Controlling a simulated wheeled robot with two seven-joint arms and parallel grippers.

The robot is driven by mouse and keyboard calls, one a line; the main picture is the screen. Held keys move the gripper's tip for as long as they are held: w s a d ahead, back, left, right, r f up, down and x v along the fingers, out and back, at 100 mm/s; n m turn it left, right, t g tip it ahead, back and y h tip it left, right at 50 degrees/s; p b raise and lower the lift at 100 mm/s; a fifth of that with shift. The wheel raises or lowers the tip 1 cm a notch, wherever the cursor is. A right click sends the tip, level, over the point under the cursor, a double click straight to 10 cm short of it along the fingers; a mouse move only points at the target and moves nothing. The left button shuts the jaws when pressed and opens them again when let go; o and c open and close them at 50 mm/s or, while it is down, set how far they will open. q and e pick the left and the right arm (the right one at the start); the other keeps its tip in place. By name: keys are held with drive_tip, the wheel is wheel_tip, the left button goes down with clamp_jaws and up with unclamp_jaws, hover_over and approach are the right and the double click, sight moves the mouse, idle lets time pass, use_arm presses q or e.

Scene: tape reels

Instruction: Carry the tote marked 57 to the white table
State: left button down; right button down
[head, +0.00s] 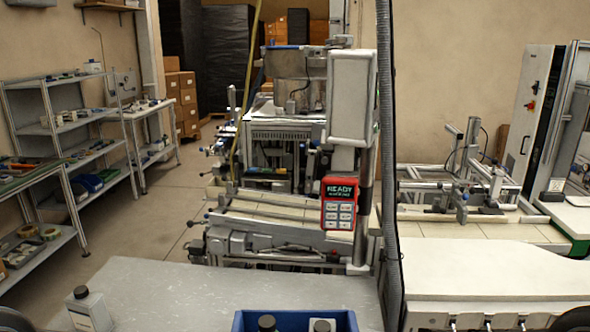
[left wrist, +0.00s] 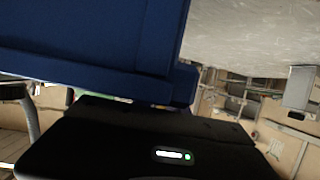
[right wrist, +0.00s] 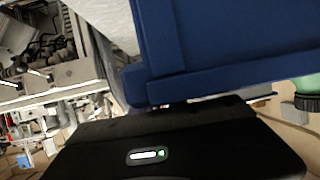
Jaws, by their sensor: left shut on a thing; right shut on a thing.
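A blue tote (head: 240,319) shows at the bottom middle of the head view, cut off by the lower edge. Black-capped bottles (head: 267,323) stand in it. No number 57 is visible on the parts in view. My left gripper (left wrist: 150,112) is shut on the tote's rim (left wrist: 90,75) in the left wrist view. My right gripper (right wrist: 170,115) is shut on the tote's rim (right wrist: 220,85) in the right wrist view. The fingertips are hidden by the tote in both. A white-topped table (head: 490,268) stands at the right of the head view.
A pale grey tabletop (head: 190,290) lies in front, with a black-capped bottle (head: 88,308) at its left. Behind it stands a machine with a red READY panel (head: 340,202). Shelving (head: 70,130) lines the left wall. Open floor (head: 145,215) lies between.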

sight(239, 313)
use_arm(q)
drive_tip(key=shift+w+r, duration=0.25)
drive_tip(key=shift+w, duration=0.15)
use_arm(e)
drive_tip(key=shift+w+r, duration=0.25)
drive_tip(key=shift+w, duration=0.15)
use_arm(q)
drive_tip(key=shift+r, duration=0.1)
